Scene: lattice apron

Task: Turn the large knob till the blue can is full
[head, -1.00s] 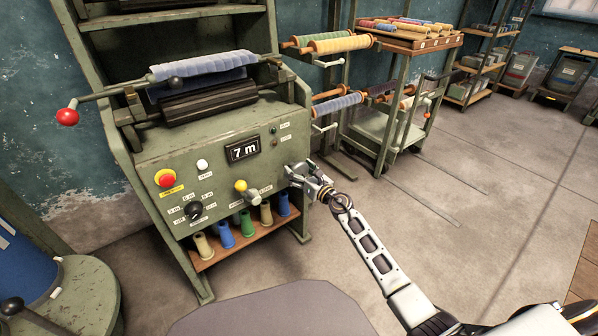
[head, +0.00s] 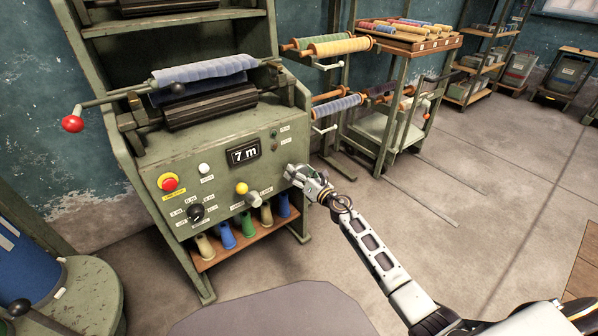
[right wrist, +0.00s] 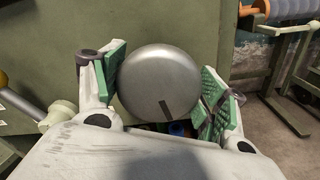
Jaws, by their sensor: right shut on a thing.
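The large knob is a round silver knob with a dark line mark (right wrist: 160,85), on the green machine's front panel. In the right wrist view the line points down and slightly right. My right gripper (right wrist: 161,92) has its green pads on both sides of it. In the head view my right gripper (head: 304,177) is at the panel's right side and mostly hides the knob. A blue can (head: 28,268) with white marks stands at the lower left on a green round base, cut by the frame edge; its fill cannot be seen. My left gripper is out of view.
Several thread cones stand on a shelf below.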

